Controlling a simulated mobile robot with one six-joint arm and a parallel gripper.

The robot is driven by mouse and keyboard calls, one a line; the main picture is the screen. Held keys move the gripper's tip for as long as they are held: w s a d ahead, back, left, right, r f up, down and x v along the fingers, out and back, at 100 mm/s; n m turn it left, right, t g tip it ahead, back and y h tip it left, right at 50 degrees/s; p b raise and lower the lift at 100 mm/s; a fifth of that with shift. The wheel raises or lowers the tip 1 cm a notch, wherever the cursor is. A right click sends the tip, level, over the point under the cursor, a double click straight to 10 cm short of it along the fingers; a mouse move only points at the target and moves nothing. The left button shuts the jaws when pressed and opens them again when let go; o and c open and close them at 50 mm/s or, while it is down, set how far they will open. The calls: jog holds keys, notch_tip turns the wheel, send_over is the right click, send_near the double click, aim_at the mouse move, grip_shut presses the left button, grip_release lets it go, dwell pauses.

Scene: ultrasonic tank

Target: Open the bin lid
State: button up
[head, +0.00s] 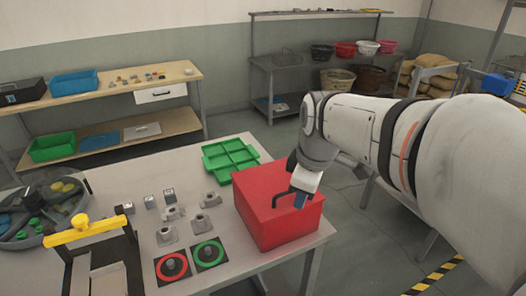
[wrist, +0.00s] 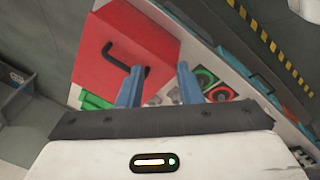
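The red bin (head: 262,225) stands at the right end of the table with its red lid (head: 262,190) closed flat on top. A black bar handle (head: 281,198) sits on the lid. My gripper (head: 298,199) is just above the lid, close to the right of the handle. In the wrist view my gripper (wrist: 159,78) shows two blue fingers spread apart with nothing between them. The black handle (wrist: 120,63) is left of the left finger, its end near that fingertip. I cannot tell whether they touch.
A green divided tray (head: 230,158) lies behind the bin. Grey metal parts (head: 167,235) and red and green ring plates (head: 207,252) lie left of the bin. A yellow-handled frame (head: 80,230) and a round sorting tray (head: 45,212) are further left.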

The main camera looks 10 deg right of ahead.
jog(key=w+n+b, duration=0.1)
jog(key=w+n, duration=0.7)
jog(key=n, duration=0.2)
send_over(287, 204)
jog(key=shift+g, duration=0.3)
notch_tip(287, 204, down, 8)
jog(key=shift+r+p, duration=0.1)
jog(key=shift+p, duration=0.25)
grip_shut()
